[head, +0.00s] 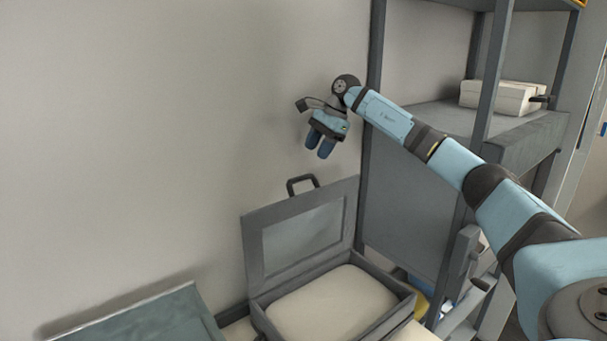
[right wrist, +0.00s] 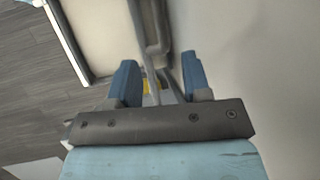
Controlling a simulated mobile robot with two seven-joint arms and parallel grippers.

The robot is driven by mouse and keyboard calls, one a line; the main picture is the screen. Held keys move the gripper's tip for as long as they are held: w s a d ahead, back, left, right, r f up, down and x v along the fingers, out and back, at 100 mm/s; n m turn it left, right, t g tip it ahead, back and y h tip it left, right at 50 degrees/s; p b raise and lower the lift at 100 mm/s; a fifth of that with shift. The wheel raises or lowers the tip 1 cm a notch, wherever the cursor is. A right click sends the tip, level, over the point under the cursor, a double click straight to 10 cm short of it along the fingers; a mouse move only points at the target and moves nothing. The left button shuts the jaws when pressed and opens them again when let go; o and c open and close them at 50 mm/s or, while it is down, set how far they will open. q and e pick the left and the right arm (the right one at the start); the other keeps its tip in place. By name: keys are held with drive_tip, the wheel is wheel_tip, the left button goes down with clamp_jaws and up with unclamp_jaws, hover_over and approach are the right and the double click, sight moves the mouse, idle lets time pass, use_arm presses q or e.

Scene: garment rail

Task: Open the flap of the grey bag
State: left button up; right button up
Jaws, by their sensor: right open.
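The grey bag (head: 407,296) is a box-like case low in the middle of the head view, with a cream padded inside. Its flap (head: 303,237) stands raised along the back, leaning near the wall, with a dark handle (head: 290,186) on its top edge. My right gripper (head: 320,143) is open and empty, above the flap and apart from it, with its blue fingers pointing down. My left gripper is not in view.
A grey shelf unit (head: 409,205) stands right of the bag, with a white box (head: 500,97) on its shelf. A plain wall (head: 170,120) is behind. A teal-grey panel (head: 150,322) lies at the lower left. The space around the gripper's left is clear.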

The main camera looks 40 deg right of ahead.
sight(304, 176)
drive_tip(key=b+x, duration=0.4)
drive_tip(key=x, duration=0.3)
drive_tip(key=shift+w+a, duration=0.1)
drive_tip(key=shift+a, duration=0.05)
drive_tip(key=shift+w+a+f+b, duration=0.1)
drive_tip(key=shift+a+f+b, duration=0.05)
drive_tip(key=shift+f+b, duration=0.2)
drive_tip(key=shift+w+a+f, duration=0.1)
drive_tip(key=shift+f, duration=0.1)
clamp_jaws()
